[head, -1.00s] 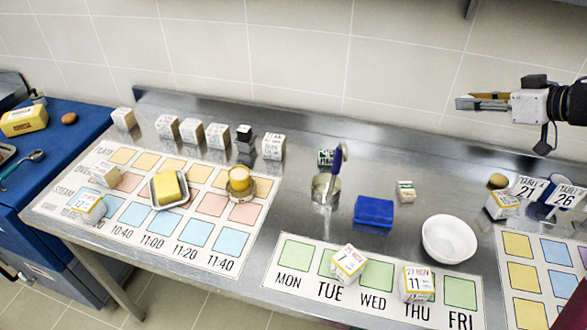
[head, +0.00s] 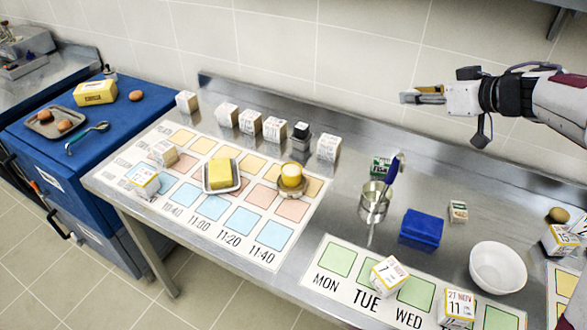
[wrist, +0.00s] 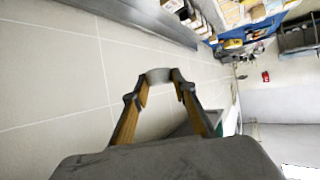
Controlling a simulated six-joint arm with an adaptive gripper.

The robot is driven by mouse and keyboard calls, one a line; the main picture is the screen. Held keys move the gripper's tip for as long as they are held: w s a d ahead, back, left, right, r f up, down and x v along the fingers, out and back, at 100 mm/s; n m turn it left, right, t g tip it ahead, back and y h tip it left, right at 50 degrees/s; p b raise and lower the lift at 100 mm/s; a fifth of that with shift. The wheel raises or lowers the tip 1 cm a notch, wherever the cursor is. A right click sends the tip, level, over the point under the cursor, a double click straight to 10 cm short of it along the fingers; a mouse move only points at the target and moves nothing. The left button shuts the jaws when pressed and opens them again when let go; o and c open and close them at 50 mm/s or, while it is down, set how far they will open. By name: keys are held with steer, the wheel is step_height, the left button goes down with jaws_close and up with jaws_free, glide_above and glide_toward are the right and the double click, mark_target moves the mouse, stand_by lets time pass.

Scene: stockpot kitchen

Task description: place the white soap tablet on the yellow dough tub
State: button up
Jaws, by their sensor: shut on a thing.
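My gripper (head: 424,95) is high at the right in the head view, in front of the tiled wall and above the counter. Its fingers are shut on a small pale piece, which I take to be the white soap tablet (wrist: 158,75), at the fingertips in the wrist view. A small round yellow tub (head: 291,174), which I take to be the dough tub, stands on a round base on the left printed mat. My gripper is well above it and to its right, far apart from it.
A butter dish (head: 221,188) and several white boxes stand near the tub. A metal pot (head: 374,204) with a blue-handled tool, a blue block (head: 421,229) and a white bowl (head: 498,268) are on the counter. A blue cabinet (head: 68,148) stands at the left.

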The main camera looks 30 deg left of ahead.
steer(key=s+a+n, duration=0.1)
steer(key=s+a, duration=0.4)
steer(key=a, duration=0.7)
steer(key=n+g+y, duration=0.1)
steer(key=g, duration=0.1)
glide_above(295, 172)
step_height(295, 172, down, 10)
steer(key=shift+f, duration=0.4)
steer(key=shift+f, duration=0.1)
steer(key=shift+f, duration=3.05)
steer(key=shift+f, duration=1.85)
steer(key=shift+f, duration=0.15)
